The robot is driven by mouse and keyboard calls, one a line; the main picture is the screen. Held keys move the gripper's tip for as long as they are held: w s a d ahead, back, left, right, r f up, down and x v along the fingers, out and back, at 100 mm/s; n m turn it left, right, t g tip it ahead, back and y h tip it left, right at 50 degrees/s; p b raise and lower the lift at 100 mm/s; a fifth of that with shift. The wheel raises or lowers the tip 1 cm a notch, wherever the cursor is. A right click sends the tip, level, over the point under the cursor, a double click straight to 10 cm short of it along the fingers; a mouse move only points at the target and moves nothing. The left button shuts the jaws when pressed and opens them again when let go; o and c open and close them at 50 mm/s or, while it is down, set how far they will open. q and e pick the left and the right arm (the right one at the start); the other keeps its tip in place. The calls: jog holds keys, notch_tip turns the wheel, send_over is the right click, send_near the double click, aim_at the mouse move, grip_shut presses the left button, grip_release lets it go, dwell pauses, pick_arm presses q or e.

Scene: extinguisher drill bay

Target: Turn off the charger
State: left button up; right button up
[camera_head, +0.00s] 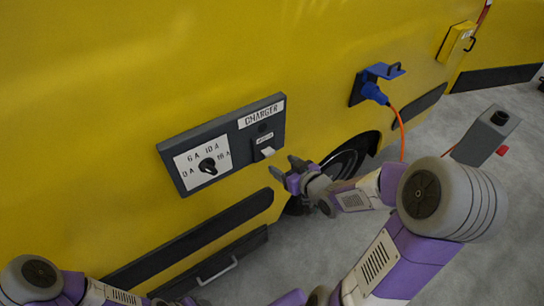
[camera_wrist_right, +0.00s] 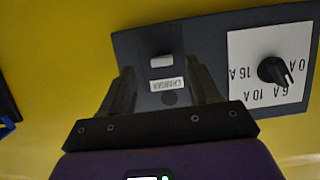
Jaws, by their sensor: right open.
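The charger panel (camera_head: 238,150) is a dark grey box on the yellow vehicle side, with a "CHARGER" label. Its white rocker switch (camera_head: 267,151) sits in a dark housing at the panel's right part. A black round knob (camera_head: 207,165) on a white dial plate with ampere marks is at the left. My right gripper (camera_head: 282,167) is open and empty, just right of and below the switch. In the right wrist view, the switch (camera_wrist_right: 161,61) shows between the fingertips, apart from them. The switch's tilt is unclear. My left gripper is not visible.
A blue plug (camera_head: 374,93) with an orange cable (camera_head: 401,135) is in a socket to the right. A dark trim strip (camera_head: 190,243) and a step with a handle (camera_head: 217,271) lie below the panel. A wheel (camera_head: 342,165) is behind my right gripper.

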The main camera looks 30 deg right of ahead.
aim_at(268, 156)
jog(key=x, duration=0.6)
jog(key=shift+w+f, duration=0.15)
jog(key=shift+f, duration=0.1)
jog(key=shift+w, duration=0.35)
jog(key=c, duration=1)
jog(key=f+t+b, duration=0.1)
jog(key=b, duration=0.5)
jog(key=shift+w+t, duration=0.1)
jog(key=shift+t, duration=0.3)
jog(key=shift+c, duration=0.2)
jog(key=shift+r+b, duration=0.1)
jog(key=shift+b, duration=0.2)
jog(key=o, duration=1)
